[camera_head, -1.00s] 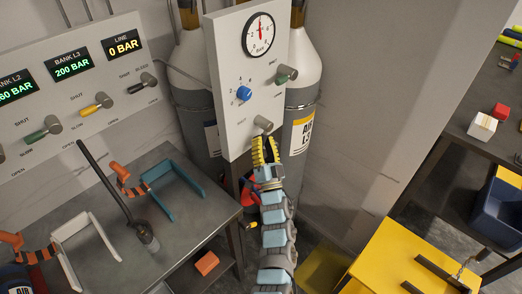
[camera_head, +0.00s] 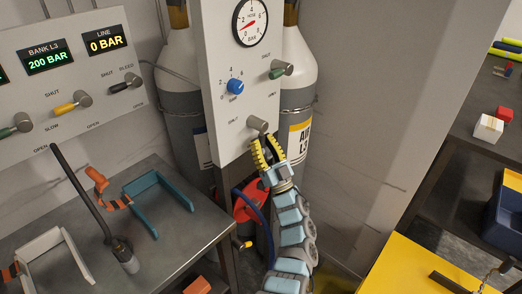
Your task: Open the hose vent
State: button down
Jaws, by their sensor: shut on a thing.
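The hose vent (camera_head: 258,123) is the lowest valve on the white panel (camera_head: 222,150), with a grey round hub. Its handle is mostly hidden by my fingers. My gripper (camera_head: 267,148), with yellow ribbed fingers, reaches up from below. The fingers sit just under the hub, shut on the vent handle, with a dark strip showing between them. Above is the round hose gauge (camera_head: 250,21), its red needle pointing to the lower left, near the low end of the scale.
A blue knob (camera_head: 235,87) and a green-handled valve (camera_head: 281,69) sit above the vent. Gas cylinders (camera_head: 298,95) stand behind the panel. A grey table (camera_head: 180,235) with a dark upright tool (camera_head: 85,200) is at left, a yellow surface (camera_head: 400,270) at lower right.

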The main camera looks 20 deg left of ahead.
jog(key=shift+w+n+g+y+b, duration=0.1)
jog(key=shift+n+g+y+b, duration=0.2)
jog(key=shift+n+g+b, duration=0.15)
jog(key=c, duration=0.8)
grip_release()
jog(key=shift+w+r, duration=0.1)
jog(key=shift+c, duration=0.2)
jog(key=shift+d, duration=0.1)
jog(key=v, duration=1.2)
